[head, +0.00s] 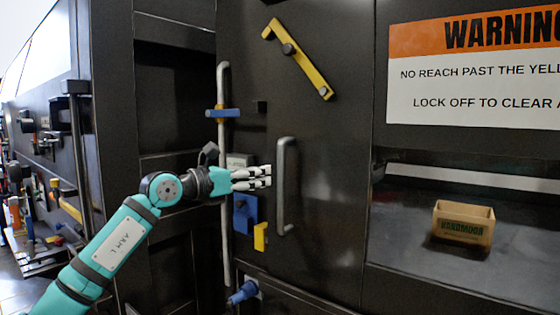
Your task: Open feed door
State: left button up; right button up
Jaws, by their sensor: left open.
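The feed door (330,150) is a large dark panel in the middle of the head view. An upright grey bar handle (282,185) stands out from it. My left gripper (268,176) is open, with its white fingertips pointing right at the handle's mid-height, close to its left side. I cannot tell whether the fingertips touch the handle. A yellow latch bar (297,60) lies at a slant on the upper part of the door. My right gripper is not in view.
A long vertical rod (224,130) with a blue lever (222,113) runs left of the handle. A blue block (245,213) and a yellow piece (260,237) sit below my gripper. A cardboard box (463,224) stands on the dark ledge at right, under a warning sign (475,75).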

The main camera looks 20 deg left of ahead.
aim_at(278, 170)
pick_arm(q)
jog(key=p+x, duration=0.3)
jog(key=x, duration=0.4)
jog(key=shift+w+d+r, duration=0.15)
jog(key=shift+d, duration=0.05)
jog(key=shift+w+d, duration=0.1)
jog(key=shift+w, duration=0.25)
grip_shut()
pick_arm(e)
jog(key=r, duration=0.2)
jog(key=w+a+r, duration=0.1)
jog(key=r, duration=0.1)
pick_arm(q)
jog(key=shift+w+d+f, duration=0.2)
jog(key=shift+w+f, duration=0.05)
jog(key=shift+f, duration=0.15)
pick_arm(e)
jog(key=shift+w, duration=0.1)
